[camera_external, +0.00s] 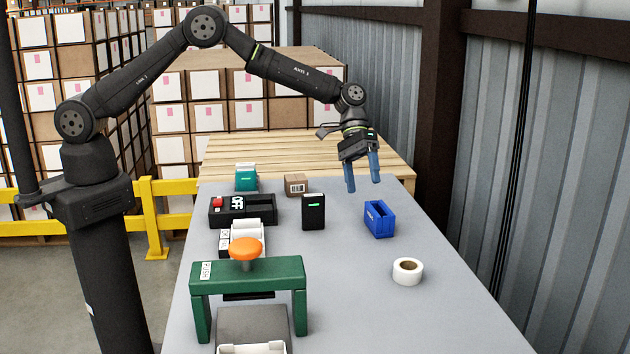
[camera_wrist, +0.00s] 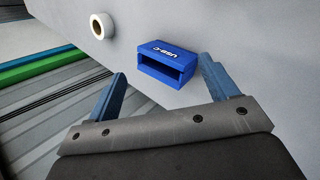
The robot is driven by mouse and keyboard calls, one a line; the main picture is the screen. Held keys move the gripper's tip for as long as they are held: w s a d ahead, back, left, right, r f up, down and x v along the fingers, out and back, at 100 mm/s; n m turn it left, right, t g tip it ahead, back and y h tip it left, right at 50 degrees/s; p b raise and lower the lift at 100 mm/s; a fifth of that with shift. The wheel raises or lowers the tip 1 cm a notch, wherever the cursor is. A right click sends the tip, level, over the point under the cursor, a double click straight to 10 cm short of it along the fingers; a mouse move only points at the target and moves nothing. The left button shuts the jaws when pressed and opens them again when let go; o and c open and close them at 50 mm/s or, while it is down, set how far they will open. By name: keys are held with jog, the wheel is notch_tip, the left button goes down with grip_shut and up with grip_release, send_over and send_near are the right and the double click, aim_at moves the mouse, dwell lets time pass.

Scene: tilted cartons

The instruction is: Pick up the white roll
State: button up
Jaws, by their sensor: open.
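The white roll (camera_external: 408,271) lies flat on the grey table at the right front, with a brown core in its middle. It also shows in the wrist view (camera_wrist: 102,26) at the upper left, beyond the fingers. My gripper (camera_external: 363,185) is open and empty, with blue fingers pointing down above the table. In the external view it is behind the roll and higher, apart from it. In the wrist view the gap between my fingertips (camera_wrist: 163,68) frames a blue box, not the roll.
The blue box (camera_external: 379,219) stands between my gripper and the roll. A black box (camera_external: 313,212), a small carton (camera_external: 297,185) and a green press frame (camera_external: 248,275) with an orange knob stand to the left. The table (camera_external: 350,310) around the roll is clear.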

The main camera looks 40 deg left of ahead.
jog(key=s+d+r+n+h, duration=0.1)
jog(key=s+d+n+h, duration=0.2)
jog(key=s+n, duration=0.35)
jog(key=s+d+r+n+h, duration=0.1)
jog(key=s+d+n+h, duration=0.25)
jog(key=n, duration=0.65)
jog(key=shift+n+h, duration=0.25)
jog(key=shift+n, duration=0.3)
notch_tip(320, 180, down, 5)
jog(key=shift+r, duration=0.2)
jog(key=shift+s+d+f+g, duration=0.1)
jog(key=shift+d+f+g, duration=0.1)
jog(key=shift+f+g, duration=0.1)
send_near(407, 265)
jog(key=s+d, duration=0.4)
jog(key=shift+x, duration=3.1)
jog(key=shift+w, duration=0.2)
jog(key=c, duration=1.1)
